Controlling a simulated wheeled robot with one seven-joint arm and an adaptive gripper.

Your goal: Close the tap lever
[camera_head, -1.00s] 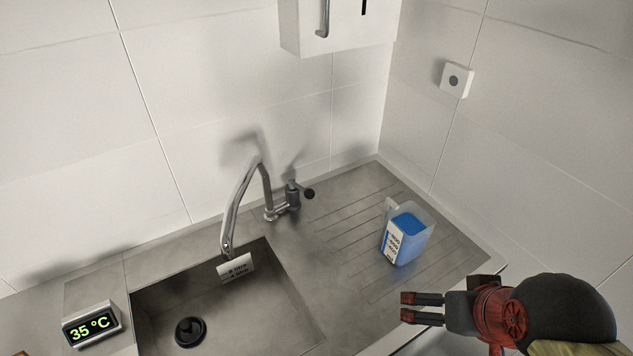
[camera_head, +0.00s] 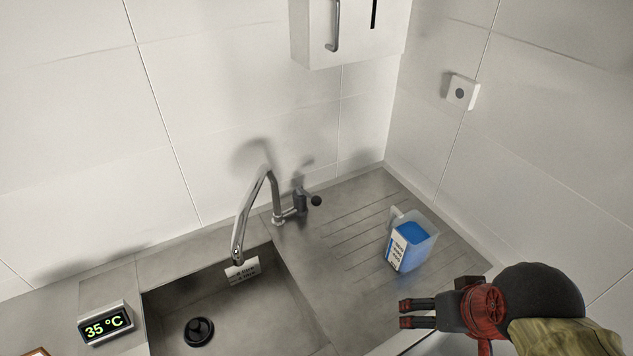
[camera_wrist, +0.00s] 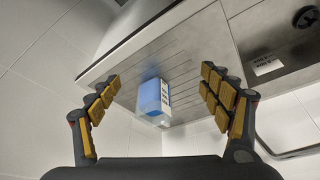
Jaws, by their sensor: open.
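The tap (camera_head: 252,205) is a curved chrome spout at the back of the sink, on its right side. Its lever (camera_head: 314,200), with a dark round knob, sticks out to the right of the tap's base. My gripper (camera_head: 402,314) is over the right front of the drainboard, well to the right of and nearer than the tap. In the wrist view my gripper (camera_wrist: 160,90) is open and empty, with yellow-padded fingers apart. The lever cannot be made out in the wrist view.
A jug with blue contents (camera_head: 411,240) stands on the ribbed drainboard (camera_head: 345,235), between my gripper and the tap; it also shows in the wrist view (camera_wrist: 153,98). A 35 °C display (camera_head: 105,324) sits left of the sink (camera_head: 225,300). A wall cabinet (camera_head: 350,30) hangs above.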

